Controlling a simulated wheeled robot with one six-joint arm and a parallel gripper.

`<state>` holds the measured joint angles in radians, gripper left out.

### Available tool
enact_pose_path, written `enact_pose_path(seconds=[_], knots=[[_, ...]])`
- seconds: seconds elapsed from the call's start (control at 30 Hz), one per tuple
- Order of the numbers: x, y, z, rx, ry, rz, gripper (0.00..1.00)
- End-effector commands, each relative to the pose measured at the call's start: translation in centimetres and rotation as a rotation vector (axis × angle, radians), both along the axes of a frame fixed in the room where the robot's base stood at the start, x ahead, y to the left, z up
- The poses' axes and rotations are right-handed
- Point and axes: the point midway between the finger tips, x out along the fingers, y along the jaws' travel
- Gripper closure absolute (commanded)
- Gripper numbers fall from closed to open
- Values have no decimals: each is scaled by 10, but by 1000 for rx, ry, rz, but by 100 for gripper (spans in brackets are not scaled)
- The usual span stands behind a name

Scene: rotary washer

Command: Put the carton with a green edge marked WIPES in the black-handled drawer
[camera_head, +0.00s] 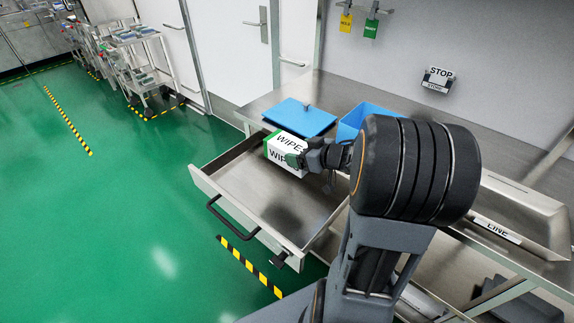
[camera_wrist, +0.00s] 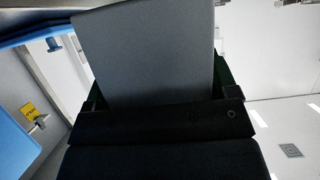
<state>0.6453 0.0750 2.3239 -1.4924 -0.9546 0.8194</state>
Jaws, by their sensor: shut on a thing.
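The white carton (camera_head: 287,148) with a green edge and WIPES lettering is held in my gripper (camera_head: 300,158), above the back part of the open drawer. In the wrist view the carton (camera_wrist: 155,55) shows as a grey face between the fingers of my gripper (camera_wrist: 160,100). The drawer (camera_head: 228,210) is pulled out under the steel bench, with a black handle (camera_head: 228,222) on its front. Its visible floor is bare. The carton looks clear of the drawer floor, but its exact height is hard to tell.
A blue lid (camera_head: 300,117) lies on the bench (camera_head: 262,104) behind the carton, and a blue bin (camera_head: 366,114) stands right of it. A steel tray (camera_head: 522,212) and a LINE label (camera_head: 497,230) are at right. Green floor is free at left.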

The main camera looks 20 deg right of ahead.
Motion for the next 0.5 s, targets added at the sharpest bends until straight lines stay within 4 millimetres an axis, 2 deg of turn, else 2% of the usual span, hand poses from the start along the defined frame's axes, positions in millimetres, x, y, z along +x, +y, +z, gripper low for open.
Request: enact_pose_path(seconds=[0.1,0.3,0.5], knots=[[30,3,-16,1,-1,3,53],[54,4,-48,1,-1,-1,53],[66,5,-59,0,-3,-3,53]])
